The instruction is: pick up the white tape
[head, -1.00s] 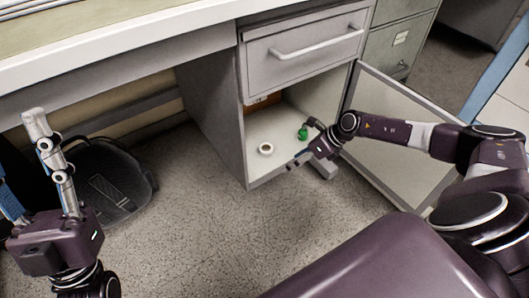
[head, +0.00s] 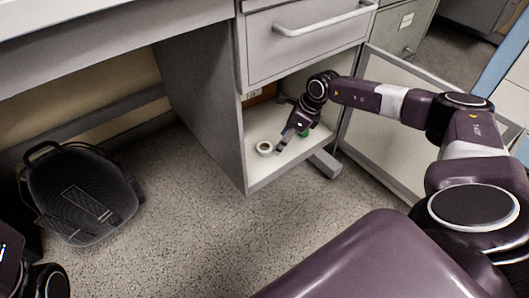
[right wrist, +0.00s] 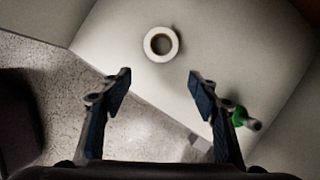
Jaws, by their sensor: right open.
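The white tape (head: 259,150) is a small ring lying flat on the floor of the open cabinet compartment, near its left front part. In the right wrist view the white tape (right wrist: 146,45) lies just beyond the fingertips, roughly centred between them. My right gripper (head: 279,147) reaches into the compartment, with its fingertips close to the tape's right side. In the right wrist view my right gripper (right wrist: 158,83) has its fingers spread, with nothing between them. My left gripper is out of view; only part of my left arm shows at the lower left.
A green object (right wrist: 243,118) stands beside the right finger; it is partly hidden behind the gripper in the head view. The cabinet side wall (head: 205,110) is left of the tape, a drawer (head: 300,45) above. The open door (head: 385,140) stands right. A black bag (head: 80,190) lies left.

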